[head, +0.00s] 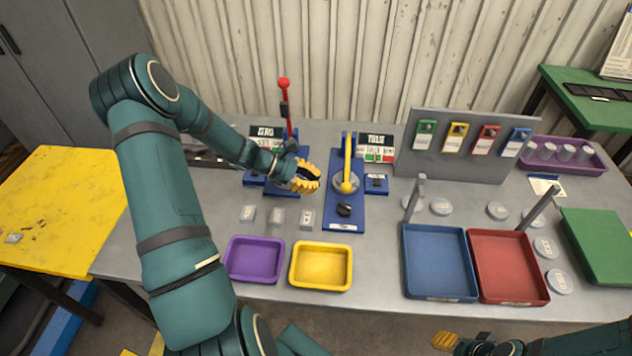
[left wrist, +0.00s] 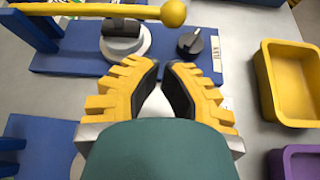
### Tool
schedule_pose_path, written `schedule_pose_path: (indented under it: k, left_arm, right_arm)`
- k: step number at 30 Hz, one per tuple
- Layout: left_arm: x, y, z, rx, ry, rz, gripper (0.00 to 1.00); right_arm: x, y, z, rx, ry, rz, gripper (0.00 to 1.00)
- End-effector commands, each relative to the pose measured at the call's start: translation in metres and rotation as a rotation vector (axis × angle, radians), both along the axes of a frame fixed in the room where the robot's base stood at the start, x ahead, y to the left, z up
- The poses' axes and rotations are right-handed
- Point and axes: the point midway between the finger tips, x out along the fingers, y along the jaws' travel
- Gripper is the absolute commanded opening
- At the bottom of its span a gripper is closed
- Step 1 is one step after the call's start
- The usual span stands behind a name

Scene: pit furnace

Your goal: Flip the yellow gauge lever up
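The yellow gauge lever (head: 347,162) is a yellow rod with a ball end on a blue base plate (head: 345,215). The rod lies low, with its ball toward the front of the bench. In the left wrist view the lever (left wrist: 100,11) runs across the top, its ball just beyond my fingertips. My left gripper (head: 312,177) is just left of the ball, apart from it. In the left wrist view its fingers (left wrist: 162,66) are partly open with a narrow gap between the tips and nothing held. My right gripper (head: 446,341) is at the bottom edge, its finger opening unclear.
A red lever (head: 285,105) stands upright to the left. A black knob (head: 345,210) sits on the yellow lever's plate. Purple (head: 255,260) and yellow (head: 321,267) trays lie in front; blue (head: 440,262) and red (head: 508,266) trays lie right. A grey panel (head: 456,170) stands behind them.

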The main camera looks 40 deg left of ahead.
Motion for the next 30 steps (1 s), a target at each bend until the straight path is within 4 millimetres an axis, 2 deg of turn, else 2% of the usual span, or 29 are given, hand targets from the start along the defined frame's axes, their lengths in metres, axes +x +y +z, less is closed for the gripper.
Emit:
schedule_pose_path:
  k: [6,12,18,30]
  left_arm:
    - [0.020,-0.030,-0.020,-0.004,0.001,-0.002,0.00]
    - [0.033,-0.048,-0.032,-0.002,0.000,-0.002,0.00]
    - [0.038,-0.055,-0.037,-0.002,0.001,-0.001,0.00]
    - [0.039,-0.055,-0.035,-0.003,0.004,-0.001,0.00]
  right_arm:
    - [-0.002,0.000,-0.005,0.000,0.003,0.002,0.47]
    - [-0.002,0.000,-0.007,0.002,0.006,0.004,0.47]
    - [-0.003,0.000,-0.008,0.002,0.007,0.005,0.47]
    - [-0.002,0.000,-0.006,0.002,0.006,0.004,0.47]
